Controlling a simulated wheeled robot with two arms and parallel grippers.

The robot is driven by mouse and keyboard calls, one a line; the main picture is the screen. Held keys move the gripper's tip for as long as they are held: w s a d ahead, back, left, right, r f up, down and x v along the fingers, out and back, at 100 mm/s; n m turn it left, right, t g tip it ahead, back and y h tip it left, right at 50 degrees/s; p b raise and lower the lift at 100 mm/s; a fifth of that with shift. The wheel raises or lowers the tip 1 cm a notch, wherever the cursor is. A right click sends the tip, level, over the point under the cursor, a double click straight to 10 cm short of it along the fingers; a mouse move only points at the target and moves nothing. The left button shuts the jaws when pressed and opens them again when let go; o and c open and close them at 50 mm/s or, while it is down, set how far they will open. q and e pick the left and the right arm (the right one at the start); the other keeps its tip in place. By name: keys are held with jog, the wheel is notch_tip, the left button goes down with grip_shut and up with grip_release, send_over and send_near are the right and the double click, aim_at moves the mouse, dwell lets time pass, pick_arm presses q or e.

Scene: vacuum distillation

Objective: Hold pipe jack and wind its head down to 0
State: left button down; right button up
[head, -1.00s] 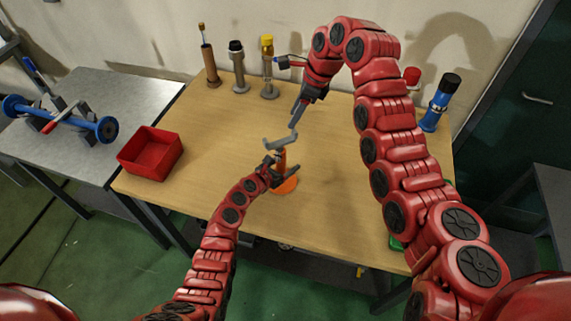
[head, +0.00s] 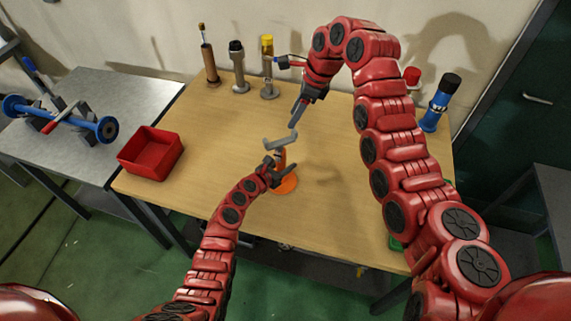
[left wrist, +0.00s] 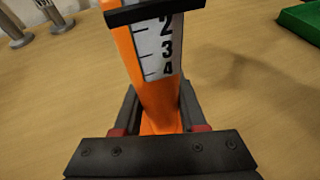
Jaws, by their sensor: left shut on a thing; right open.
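The orange pipe jack (head: 287,186) stands upright on the wooden table, its round base flat on the top. A grey angled piece (head: 280,143) shows at its upper end. My left gripper (head: 277,171) is shut around the jack's orange column. In the left wrist view the column (left wrist: 148,90) is between the fingers, with a white scale (left wrist: 158,45) reading 2, 3 and 4 below a black collar (left wrist: 155,12). The 0 mark is out of sight. My right gripper (head: 296,118) is open just above the grey piece; whether they touch is unclear.
A red bin (head: 150,153) is at the table's left. Several upright tools, one with a yellow top (head: 268,67), line the back. A blue bottle-shaped item (head: 438,102) is behind my right arm. A green tray (left wrist: 302,20) shows in the left wrist view. The table's left middle is clear.

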dwell(0.6)
pick_arm(q)
jog(key=c, duration=1)
grip_release()
jog(key=shift+c, duration=0.2)
grip_shut()
